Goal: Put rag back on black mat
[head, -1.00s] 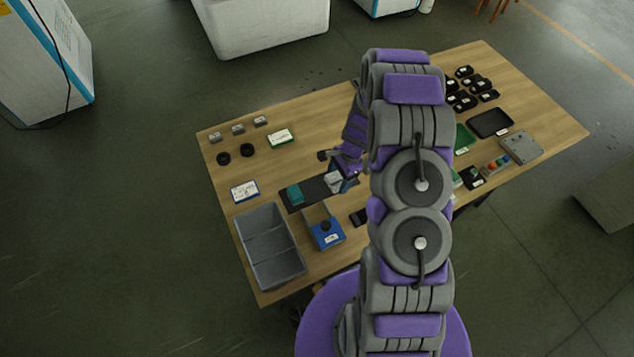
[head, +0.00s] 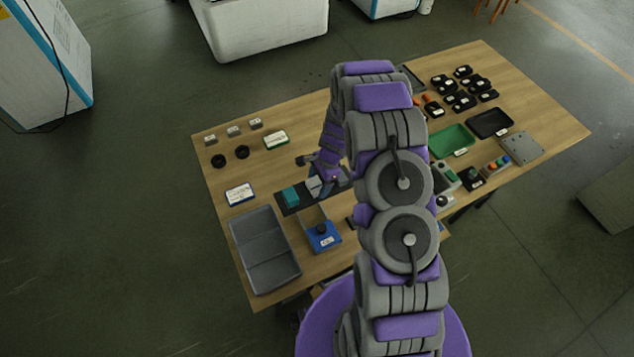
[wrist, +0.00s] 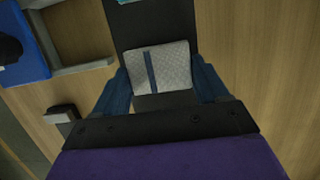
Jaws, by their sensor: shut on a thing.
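The rag (wrist: 172,68) is a pale grey patterned cloth with a dark blue stripe. My gripper (wrist: 158,78) is shut on it, with one blue finger at each side. In the head view the rag (head: 314,186) shows at the end of my arm, over the right part of the black mat (head: 284,208). The mat also shows in the wrist view (wrist: 150,28), beyond and below the rag. I cannot tell whether the rag touches the mat. My gripper and arm hide the mat's right end in the head view.
A teal block (head: 291,196) sits on the mat left of the rag. A white card (head: 239,193) lies to the left. Bare wood lies behind the mat.

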